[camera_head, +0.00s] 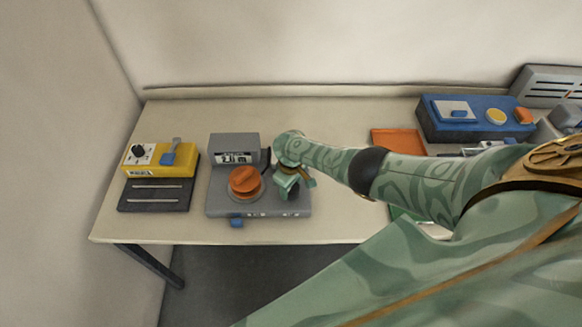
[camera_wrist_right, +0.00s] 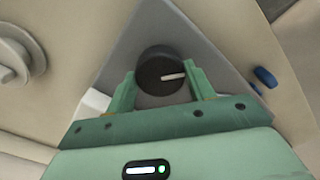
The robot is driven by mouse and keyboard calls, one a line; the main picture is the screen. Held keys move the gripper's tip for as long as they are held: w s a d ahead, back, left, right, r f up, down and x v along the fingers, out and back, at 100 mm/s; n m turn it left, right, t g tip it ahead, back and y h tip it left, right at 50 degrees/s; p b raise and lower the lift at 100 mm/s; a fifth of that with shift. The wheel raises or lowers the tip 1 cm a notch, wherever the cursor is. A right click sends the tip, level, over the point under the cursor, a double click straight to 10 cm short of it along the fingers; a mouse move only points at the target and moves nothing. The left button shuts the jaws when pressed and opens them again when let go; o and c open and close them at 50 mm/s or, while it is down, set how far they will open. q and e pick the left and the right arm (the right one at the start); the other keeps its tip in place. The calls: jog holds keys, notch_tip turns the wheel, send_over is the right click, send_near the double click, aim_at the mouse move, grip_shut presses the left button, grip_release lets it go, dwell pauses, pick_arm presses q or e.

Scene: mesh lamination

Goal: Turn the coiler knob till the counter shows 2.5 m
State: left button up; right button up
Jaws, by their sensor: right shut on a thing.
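The grey coiler (camera_head: 225,203) sits on the left half of the table. Its upright counter (camera_head: 237,157) has a small white display; the digits look like 2.1 m but are too small to be sure. An orange round part (camera_head: 245,181) is on its top, left of my right gripper (camera_head: 289,188). In the right wrist view, my right gripper (camera_wrist_right: 160,88) is shut on a round black knob (camera_wrist_right: 155,73) with a white pointer line, one finger on each side. In the head view the gripper hides this knob. My left gripper is out of view.
A yellow device (camera_head: 160,160) with a black dial and a dark grey base stands left of the coiler. A blue device (camera_head: 470,125) stands at the back right, behind my right arm. An orange tray (camera_head: 397,138) lies nearer the middle. The table's front edge is close to the coiler.

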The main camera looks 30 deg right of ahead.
jog(key=o, duration=1)
jog(key=shift+r, duration=0.1)
jog(key=shift+r+p, duration=0.3)
notch_tip(320, 180, up, 16)
jog(key=p, duration=0.9)
jog(key=shift+f, duration=0.2)
